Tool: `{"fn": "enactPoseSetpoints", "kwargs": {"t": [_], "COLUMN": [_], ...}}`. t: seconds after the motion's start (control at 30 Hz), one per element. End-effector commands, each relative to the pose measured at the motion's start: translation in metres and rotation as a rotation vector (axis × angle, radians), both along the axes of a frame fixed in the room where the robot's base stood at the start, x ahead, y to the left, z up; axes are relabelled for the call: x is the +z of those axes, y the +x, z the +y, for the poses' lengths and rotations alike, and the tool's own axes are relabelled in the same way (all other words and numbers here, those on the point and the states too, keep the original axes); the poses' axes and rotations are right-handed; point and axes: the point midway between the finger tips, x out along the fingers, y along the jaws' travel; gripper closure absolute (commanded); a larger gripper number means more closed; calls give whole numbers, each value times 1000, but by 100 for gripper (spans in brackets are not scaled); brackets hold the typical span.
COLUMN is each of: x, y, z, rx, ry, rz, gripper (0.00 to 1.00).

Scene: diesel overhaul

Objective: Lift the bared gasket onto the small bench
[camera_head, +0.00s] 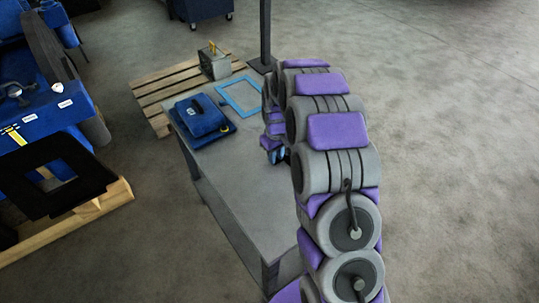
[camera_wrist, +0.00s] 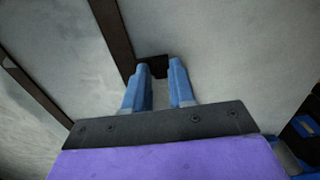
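A thin light-blue rectangular frame, which looks like the gasket (camera_head: 240,96), lies flat at the far end of a small grey bench (camera_head: 228,165) in the head view. A dark blue cover (camera_head: 202,118) sits on the bench just left of it. My gripper (camera_head: 278,156) hangs over the bench's right side, nearer than the frame and apart from it; my arm hides part of the bench. In the wrist view, my gripper's two blue fingers (camera_wrist: 160,68) stand apart with a gap between them. A small dark patch shows beyond the tips; I cannot tell what it is.
A wooden pallet (camera_head: 165,92) with a grey box (camera_head: 214,62) stands behind the bench, near a dark post (camera_head: 265,32). A blue engine block (camera_head: 45,112) and a black square frame (camera_head: 85,160) on timber are at left. The floor at right is clear.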

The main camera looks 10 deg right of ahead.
Motion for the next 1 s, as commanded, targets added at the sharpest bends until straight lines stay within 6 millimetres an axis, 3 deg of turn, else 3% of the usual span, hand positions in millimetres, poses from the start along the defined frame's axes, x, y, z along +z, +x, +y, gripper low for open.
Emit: {"fn": "enactPoseSetpoints", "kwargs": {"t": [0.23, 0.4, 0.8, 1.0], "x": [0, 0, 0, 19], "y": [0, 0, 0, 1], "z": [12, 17, 3, 11], "rx": [1, 1, -1, 1], "ry": [-12, -18, -4, -12], "rz": [0, 0, 1, 0], "gripper": [52, 52, 52, 52]}}
